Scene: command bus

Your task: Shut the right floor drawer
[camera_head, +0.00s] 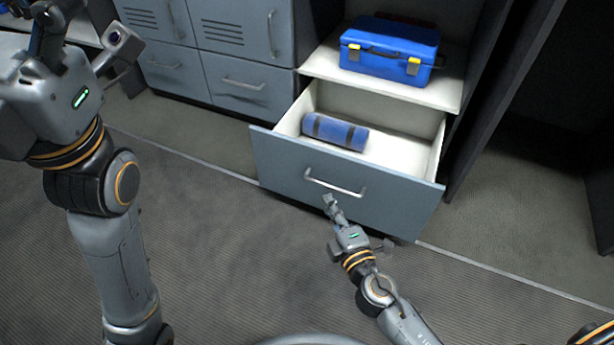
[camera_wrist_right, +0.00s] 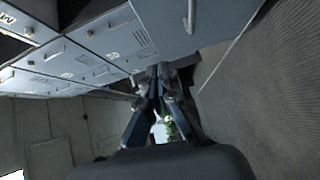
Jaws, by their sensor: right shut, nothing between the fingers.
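The right floor drawer (camera_head: 290,165) stands pulled out at the bottom of the right cabinet, with a light inside and a grey-blue front. A pale bar handle (camera_head: 335,187) is on its front. My right gripper (camera_head: 328,200) is shut and empty, just in front of the drawer front and slightly below the handle; I cannot tell if it touches. In the right wrist view the drawer front (camera_wrist_right: 170,22) fills the upper middle, and the closed fingers (camera_wrist_right: 160,75) point toward its edge. My left arm is at the left of the head view; its gripper jaws are not clear.
A blue rolled bundle (camera_head: 335,131) with dark straps lies in the drawer. A blue case (camera_head: 390,50) with yellow latches sits on the shelf above. Closed grey lockers and drawers (camera_head: 245,82) stand to the left. The ribbed floor (camera_head: 230,260) in front is clear.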

